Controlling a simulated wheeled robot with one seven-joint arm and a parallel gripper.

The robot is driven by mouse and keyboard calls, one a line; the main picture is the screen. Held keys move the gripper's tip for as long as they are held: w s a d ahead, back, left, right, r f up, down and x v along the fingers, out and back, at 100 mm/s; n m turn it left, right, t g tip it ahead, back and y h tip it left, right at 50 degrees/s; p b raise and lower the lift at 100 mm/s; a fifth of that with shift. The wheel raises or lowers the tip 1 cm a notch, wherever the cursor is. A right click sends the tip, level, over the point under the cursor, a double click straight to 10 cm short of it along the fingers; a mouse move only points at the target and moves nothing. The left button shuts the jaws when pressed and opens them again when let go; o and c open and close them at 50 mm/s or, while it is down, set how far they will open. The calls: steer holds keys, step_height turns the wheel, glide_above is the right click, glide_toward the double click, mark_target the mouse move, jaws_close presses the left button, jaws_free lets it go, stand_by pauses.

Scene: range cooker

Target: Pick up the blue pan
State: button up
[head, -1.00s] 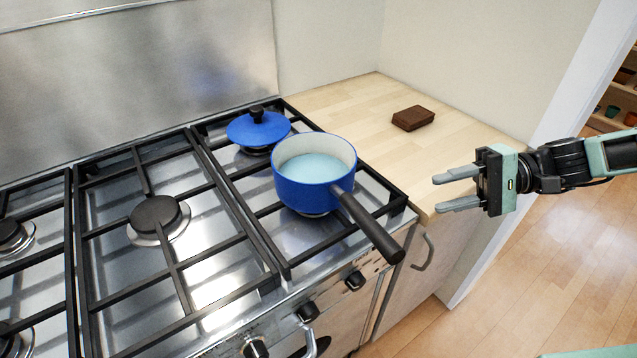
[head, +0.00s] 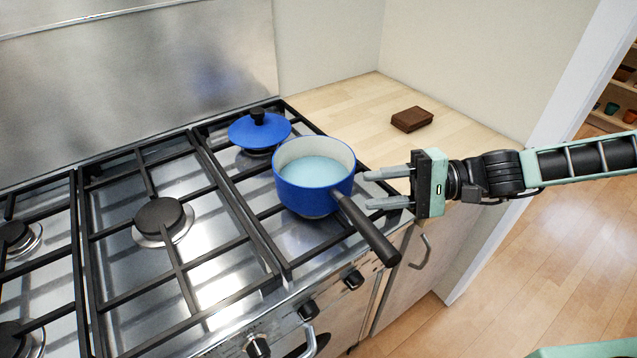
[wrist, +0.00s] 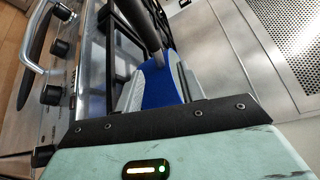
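The blue pan (head: 313,187) stands upright on the front right burner grate of the cooker in the head view. It has a pale inside and a dark handle (head: 364,228) that points toward the front right. My gripper (head: 371,189) is open, just right of the pan, with its two fingers pointing left at the pan's side near the base of the handle. In the wrist view the blue pan wall (wrist: 158,84) and part of the handle show between and beyond the fingers. The exact gap between fingertips and pan is hard to tell.
A blue lid (head: 259,130) with a black knob lies on the back right burner. A brown block (head: 411,119) lies on the wooden counter (head: 350,95) right of the cooker. Black grates (head: 225,185) surround the pan. Knobs (head: 353,280) and handles line the front.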

steer(key=a, duration=0.2)
steer(key=a+f+p, duration=0.1)
steer(key=a, duration=0.2)
steer(key=shift+p, duration=0.3)
jaws_close()
steer(key=shift+f, duration=0.1)
stand_by(0.9)
